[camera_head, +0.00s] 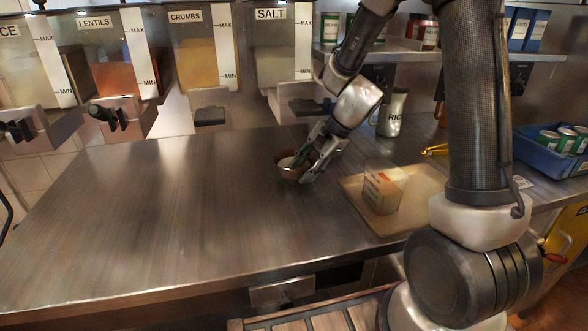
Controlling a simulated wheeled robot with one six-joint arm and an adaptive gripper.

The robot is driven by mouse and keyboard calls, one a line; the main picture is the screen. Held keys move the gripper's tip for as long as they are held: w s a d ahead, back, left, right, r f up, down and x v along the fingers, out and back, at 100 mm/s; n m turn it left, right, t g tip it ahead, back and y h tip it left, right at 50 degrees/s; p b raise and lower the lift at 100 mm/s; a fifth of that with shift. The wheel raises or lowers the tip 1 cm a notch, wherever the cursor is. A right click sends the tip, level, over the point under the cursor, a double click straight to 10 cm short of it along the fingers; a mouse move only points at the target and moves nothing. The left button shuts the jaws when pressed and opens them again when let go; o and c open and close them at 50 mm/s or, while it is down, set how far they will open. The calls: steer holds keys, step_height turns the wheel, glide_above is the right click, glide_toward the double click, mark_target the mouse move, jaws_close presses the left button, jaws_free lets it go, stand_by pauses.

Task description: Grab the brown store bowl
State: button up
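A small brown bowl (285,171) with a pale inside stands on the metal counter, below the salt dispenser. My gripper (306,168) is at the bowl's right side, reaching down to it from the upper right. Its fingers are spread apart, one by the bowl's rim and one to the right of it. The fingers overlap part of the bowl, and I cannot tell whether they touch it.
Dispensers labelled lentils (110,55), crumbs (200,48) and salt (275,45) hang behind the counter (150,210). A tray (408,218) with a pale carton (383,190) lies to the right. A metal jug (391,112) stands behind. The counter's left is clear.

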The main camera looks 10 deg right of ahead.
jaws_close()
steer(key=shift+r, duration=0.2)
stand_by(0.4)
